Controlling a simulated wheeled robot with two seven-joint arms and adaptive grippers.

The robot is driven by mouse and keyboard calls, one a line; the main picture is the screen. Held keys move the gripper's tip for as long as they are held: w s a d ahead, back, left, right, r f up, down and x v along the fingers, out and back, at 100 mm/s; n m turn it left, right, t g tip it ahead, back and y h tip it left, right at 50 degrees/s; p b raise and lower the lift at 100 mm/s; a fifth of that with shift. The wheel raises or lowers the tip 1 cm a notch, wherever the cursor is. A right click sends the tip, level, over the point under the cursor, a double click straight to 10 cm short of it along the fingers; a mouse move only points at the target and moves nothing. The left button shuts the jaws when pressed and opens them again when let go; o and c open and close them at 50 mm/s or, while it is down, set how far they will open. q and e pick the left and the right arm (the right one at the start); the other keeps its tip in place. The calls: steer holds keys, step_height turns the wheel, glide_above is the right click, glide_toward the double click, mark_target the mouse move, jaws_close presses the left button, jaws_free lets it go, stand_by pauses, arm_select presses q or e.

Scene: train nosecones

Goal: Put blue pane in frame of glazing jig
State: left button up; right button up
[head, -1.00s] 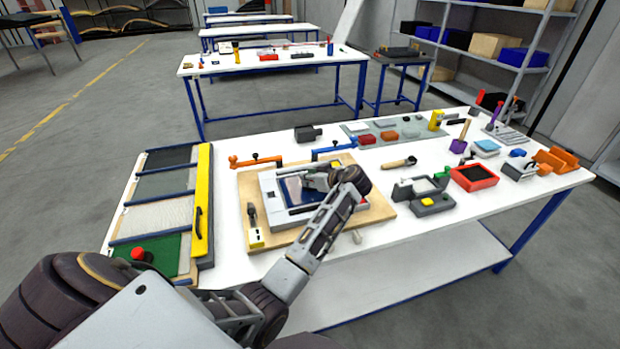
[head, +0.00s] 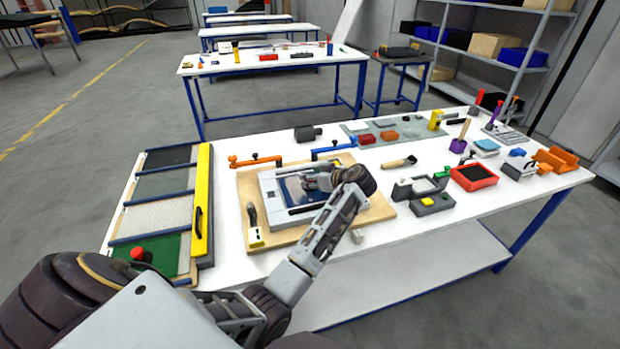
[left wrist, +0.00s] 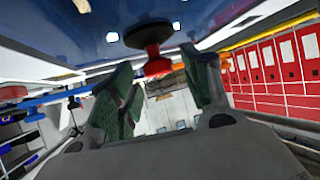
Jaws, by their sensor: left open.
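The glazing jig is a wooden board (head: 247,190) with a pale grey frame (head: 269,195) on the table. The blue pane (head: 292,190) lies within the frame's outline; whether it is fully seated cannot be told. In the left wrist view the glossy blue pane (left wrist: 90,28) fills the top. A knob with a dark disc and red end (left wrist: 148,38) is against it. My left gripper (head: 318,182) is over the jig and hides part of the pane. In the left wrist view its green-padded fingers (left wrist: 163,85) are apart, with the knob's red end near the gap between them. My right gripper is out of view.
A rack with a yellow bar (head: 202,205) stands left of the jig. An orange clamp (head: 256,161) and a blue clamp (head: 333,150) are behind it. A wooden-handled tool (head: 398,163), a grey holder (head: 410,190) and a red tray (head: 474,178) lie right.

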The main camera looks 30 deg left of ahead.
arm_select(q)
steer(key=v, duration=1)
steer(key=shift+b, duration=0.4)
steer(key=shift+d, duration=0.15)
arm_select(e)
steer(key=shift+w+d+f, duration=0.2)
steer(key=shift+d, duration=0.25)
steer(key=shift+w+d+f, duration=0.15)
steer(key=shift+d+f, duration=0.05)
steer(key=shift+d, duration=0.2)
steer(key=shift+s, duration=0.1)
